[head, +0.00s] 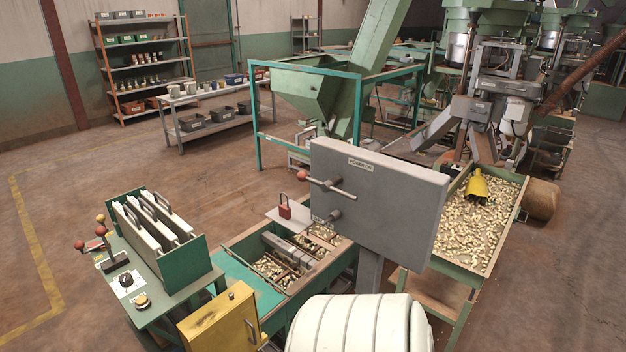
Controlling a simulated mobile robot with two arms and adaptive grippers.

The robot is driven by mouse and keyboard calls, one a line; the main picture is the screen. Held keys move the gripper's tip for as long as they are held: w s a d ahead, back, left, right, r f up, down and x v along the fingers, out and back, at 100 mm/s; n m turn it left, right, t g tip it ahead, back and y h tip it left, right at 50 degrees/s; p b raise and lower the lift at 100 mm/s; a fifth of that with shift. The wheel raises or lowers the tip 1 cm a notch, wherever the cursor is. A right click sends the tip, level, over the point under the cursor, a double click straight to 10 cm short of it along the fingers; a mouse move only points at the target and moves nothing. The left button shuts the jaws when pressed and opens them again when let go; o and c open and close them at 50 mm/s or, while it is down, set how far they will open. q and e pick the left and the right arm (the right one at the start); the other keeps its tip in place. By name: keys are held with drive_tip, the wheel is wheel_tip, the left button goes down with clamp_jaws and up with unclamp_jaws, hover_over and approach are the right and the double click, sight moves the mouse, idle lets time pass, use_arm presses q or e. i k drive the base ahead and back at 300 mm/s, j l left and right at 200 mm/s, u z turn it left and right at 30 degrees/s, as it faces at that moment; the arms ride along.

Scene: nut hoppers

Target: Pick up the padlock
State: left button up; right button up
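A small red padlock (285,207) with a dark upright shackle shows near the middle of the head view. It appears to be on or just in front of a pale flat plate (271,220), beside the large grey panel; whether it rests there or hangs cannot be told. Neither of my grippers is in view.
The large grey panel (374,187) with two protruding rods stands right of the padlock. In front are a green hopper bench (238,273), a yellow box (220,325) and a lever console (160,318). A nut-filled tray (440,265) holds a yellow scoop (480,189). Open floor lies left.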

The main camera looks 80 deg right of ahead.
sight(284, 211)
drive_tip(key=k+z, duration=0.1)
drive_tip(key=z, duration=2.25)
